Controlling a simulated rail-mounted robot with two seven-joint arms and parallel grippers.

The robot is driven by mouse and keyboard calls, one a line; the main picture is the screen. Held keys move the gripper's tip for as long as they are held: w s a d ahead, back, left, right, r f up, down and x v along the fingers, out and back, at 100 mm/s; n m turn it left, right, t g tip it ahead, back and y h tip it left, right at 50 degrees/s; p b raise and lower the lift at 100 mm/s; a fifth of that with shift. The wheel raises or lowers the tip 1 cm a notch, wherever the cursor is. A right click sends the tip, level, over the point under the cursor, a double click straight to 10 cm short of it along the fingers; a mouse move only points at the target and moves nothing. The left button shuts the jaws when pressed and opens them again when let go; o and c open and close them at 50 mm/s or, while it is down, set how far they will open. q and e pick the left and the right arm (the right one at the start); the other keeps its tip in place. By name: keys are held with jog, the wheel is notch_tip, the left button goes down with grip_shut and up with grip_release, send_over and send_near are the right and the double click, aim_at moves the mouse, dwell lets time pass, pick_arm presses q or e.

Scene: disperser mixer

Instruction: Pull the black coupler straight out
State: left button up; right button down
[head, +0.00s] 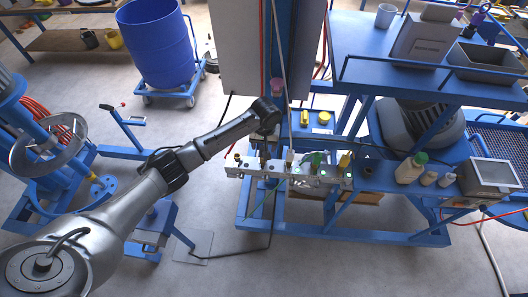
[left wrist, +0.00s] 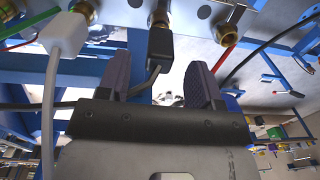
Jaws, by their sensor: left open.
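My left gripper (head: 266,142) reaches the front of the metal manifold plate (head: 290,174) in the head view. In the left wrist view the left gripper (left wrist: 160,72) is open, one dark finger on each side. The black coupler (left wrist: 160,46) sits on a brass fitting (left wrist: 160,18) under the manifold plate, and its black cable hangs down from it. The coupler stands between the finger tips, with a visible gap to each finger. In the head view I cannot make out the coupler near the gripper. My right gripper is not in view.
A white coupler with a white cable (left wrist: 64,36) hangs left of the black one. A bare brass fitting (left wrist: 228,36) is at right, with a red cable (left wrist: 232,60) near it. In the head view, bottles (head: 411,168) stand on the blue bench right of the manifold.

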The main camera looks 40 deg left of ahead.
pick_arm(q)
jog(key=shift+f, duration=2.85)
grip_shut()
jog(key=shift+r, duration=0.2)
